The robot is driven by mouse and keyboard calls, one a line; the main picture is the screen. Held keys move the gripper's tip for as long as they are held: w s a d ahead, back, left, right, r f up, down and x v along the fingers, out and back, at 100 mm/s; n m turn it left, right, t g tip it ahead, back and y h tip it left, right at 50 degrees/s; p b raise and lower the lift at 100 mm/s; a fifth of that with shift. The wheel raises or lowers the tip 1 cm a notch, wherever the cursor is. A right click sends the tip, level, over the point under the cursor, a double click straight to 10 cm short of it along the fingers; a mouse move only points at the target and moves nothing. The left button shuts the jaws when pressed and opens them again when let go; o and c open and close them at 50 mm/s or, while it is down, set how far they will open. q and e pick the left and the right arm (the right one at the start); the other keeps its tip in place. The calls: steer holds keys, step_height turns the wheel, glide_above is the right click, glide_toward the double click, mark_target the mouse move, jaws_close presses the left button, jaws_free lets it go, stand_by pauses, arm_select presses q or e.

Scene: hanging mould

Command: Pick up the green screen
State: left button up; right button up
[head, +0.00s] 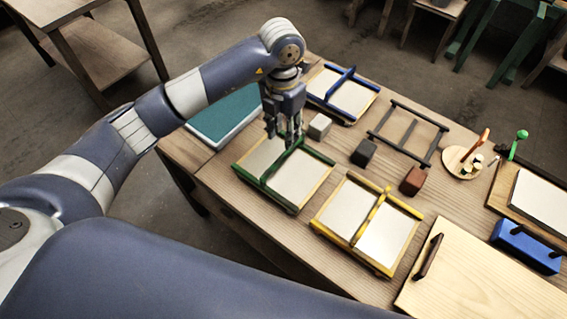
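The green screen (296,179) is a green-framed pale panel with a raised green bar across its middle. It lies on the wooden table, left of the yellow screen. My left gripper (284,138) points down over the far part of the green screen, with its fingertips close to the raised bar. The fingers hide part of the far frame and the bar's end. I cannot tell whether they touch the bar or have closed on it. My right gripper is not in view.
A yellow screen (345,207), a blue screen (356,95) and a dark empty frame (431,128) lie nearby. Grey (320,126), black (364,152) and reddish-brown (413,180) blocks stand between them. A teal panel (222,118) lies behind my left arm. A wooden board (480,285) is front right.

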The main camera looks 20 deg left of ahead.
mark_target(284, 154)
arm_select(q)
steer(key=shift+a+f, duration=0.25)
steer(key=shift+f, duration=0.1)
step_height(284, 154, down, 4)
steer(key=shift+d+f+p, duration=0.1)
steer(key=shift+f+p, duration=0.1)
steer(key=shift+p, duration=0.45)
step_height(284, 154, down, 5)
steer(key=shift+d+r+p, duration=0.1)
steer(key=shift+d+p, duration=0.05)
steer(key=shift+p, duration=1.05)
steer(key=shift+f, duration=0.4)
jaws_close()
